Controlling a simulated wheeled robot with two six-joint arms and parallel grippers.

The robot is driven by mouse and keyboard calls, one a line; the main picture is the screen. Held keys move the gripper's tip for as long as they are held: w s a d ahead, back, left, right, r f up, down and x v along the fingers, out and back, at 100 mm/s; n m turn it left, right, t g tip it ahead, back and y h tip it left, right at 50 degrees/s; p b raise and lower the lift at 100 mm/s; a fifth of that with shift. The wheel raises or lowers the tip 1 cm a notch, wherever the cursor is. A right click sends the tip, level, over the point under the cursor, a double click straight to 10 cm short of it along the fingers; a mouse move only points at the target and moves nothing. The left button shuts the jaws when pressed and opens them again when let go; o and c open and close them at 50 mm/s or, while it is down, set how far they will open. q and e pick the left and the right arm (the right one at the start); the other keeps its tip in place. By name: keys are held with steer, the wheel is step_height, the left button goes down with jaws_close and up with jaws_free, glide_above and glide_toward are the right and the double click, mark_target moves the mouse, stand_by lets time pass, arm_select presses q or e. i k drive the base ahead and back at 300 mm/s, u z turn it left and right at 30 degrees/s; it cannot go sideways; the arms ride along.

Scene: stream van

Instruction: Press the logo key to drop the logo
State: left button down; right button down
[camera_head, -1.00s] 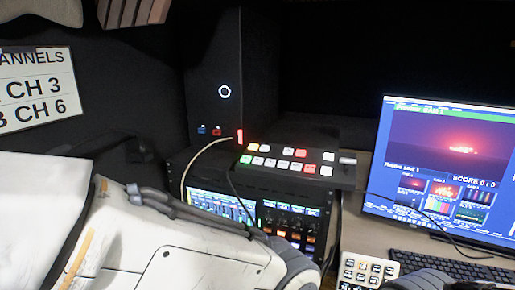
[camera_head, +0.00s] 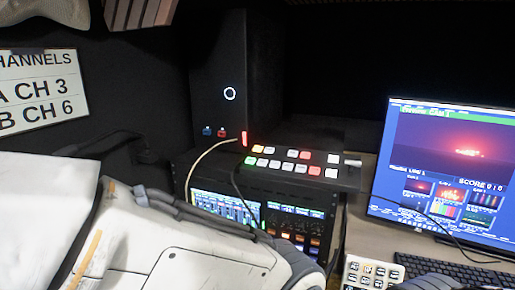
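A small white keypad with several keys (camera_head: 368,272) sits at the bottom edge, partly cut off; its key labels are too small to read. A black switcher panel (camera_head: 345,180) with lit white, red, orange and green keys lies on top of the rack. I cannot tell which key is the logo key. My white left arm fills the lower left, and its gripper is out of the picture. A dark shape at the bottom edge, right of the keypad, may be part of my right gripper (camera_head: 438,281); no fingers can be made out.
A monitor (camera_head: 445,150) with a red sunset picture stands at right, with a keyboard (camera_head: 455,268) below it. A rack (camera_head: 265,222) with lit screens and a black tower (camera_head: 230,65) stand in the middle. Cables hang in front of the rack. A channel sign (camera_head: 40,90) is at left.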

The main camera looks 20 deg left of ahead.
mark_target(256, 148)
steer(key=k, duration=1)
steer(key=u, duration=1.7)
steer(key=i, duration=1.1)
steer(key=z, duration=2.2)
